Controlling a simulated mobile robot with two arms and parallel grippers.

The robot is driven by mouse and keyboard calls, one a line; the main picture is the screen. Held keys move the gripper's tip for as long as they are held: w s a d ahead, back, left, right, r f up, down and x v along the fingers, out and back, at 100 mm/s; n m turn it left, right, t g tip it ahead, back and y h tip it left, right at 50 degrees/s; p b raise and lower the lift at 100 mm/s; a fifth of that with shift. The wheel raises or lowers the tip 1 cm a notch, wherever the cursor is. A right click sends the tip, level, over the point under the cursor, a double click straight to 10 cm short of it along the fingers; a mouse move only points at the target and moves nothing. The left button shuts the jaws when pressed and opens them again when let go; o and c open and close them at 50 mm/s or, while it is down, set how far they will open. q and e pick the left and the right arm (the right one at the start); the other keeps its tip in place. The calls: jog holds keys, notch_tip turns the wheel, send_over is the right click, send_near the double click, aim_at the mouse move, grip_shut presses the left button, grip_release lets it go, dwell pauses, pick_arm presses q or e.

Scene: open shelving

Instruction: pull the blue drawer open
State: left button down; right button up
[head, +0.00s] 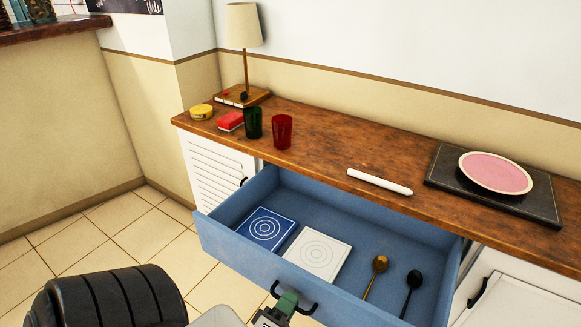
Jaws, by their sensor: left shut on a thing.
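The blue drawer (338,288) is pulled out from under the wooden counter, and its inside shows. It holds a blue patterned tile (264,229), a white patterned tile (317,254), a gold spoon (374,276) and a black spoon (411,293). A dark handle (312,307) is on the drawer's front. My left gripper (283,304) is at the bottom of the view, shut on this handle. My right gripper is not in view.
On the counter (330,165) stand a lamp (244,25), a green cup (252,123), a red cup (282,131), a white rod (379,182) and a dark board (536,203) with a pink plate (495,172). Tiled floor (110,230) is clear at left.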

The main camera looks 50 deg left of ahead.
pick_arm(q)
jog(key=c, duration=1.2)
grip_release()
jog(key=b+v, duration=0.1)
jog(key=v, duration=0.9)
jog(key=shift+s+f, duration=0.15)
jog(key=shift+s, duration=0.25)
jog(key=shift+d, duration=0.1)
